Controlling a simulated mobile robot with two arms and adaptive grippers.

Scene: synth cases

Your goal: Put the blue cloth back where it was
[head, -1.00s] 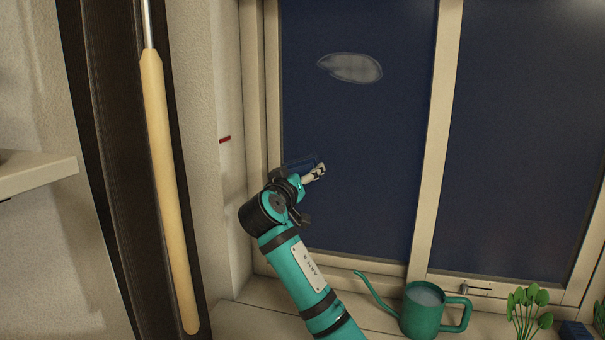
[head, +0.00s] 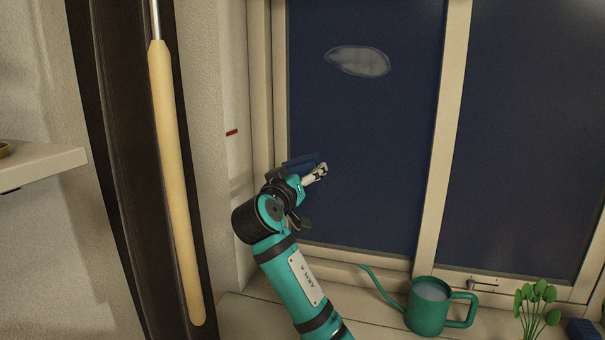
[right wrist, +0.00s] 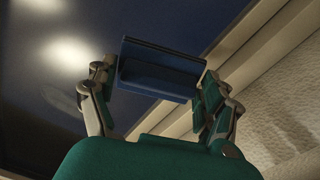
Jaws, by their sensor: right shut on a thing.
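The blue cloth (right wrist: 160,68) looks like a flat folded pad in the right wrist view. It sits between the two fingers of my right gripper (right wrist: 158,88), which is shut on it. In the head view the cloth (head: 300,161) shows dark blue against the dark window pane, partly hidden by my right gripper (head: 308,178). Whether the cloth touches the glass is hard to tell. My left gripper is not in view.
A pale smear (head: 358,61) marks the window glass. A green watering can (head: 428,309), a plant (head: 537,300) and a dark blue object (head: 582,329) stand along the sill. A wooden pole (head: 175,190) hangs at left, beside a shelf (head: 45,165).

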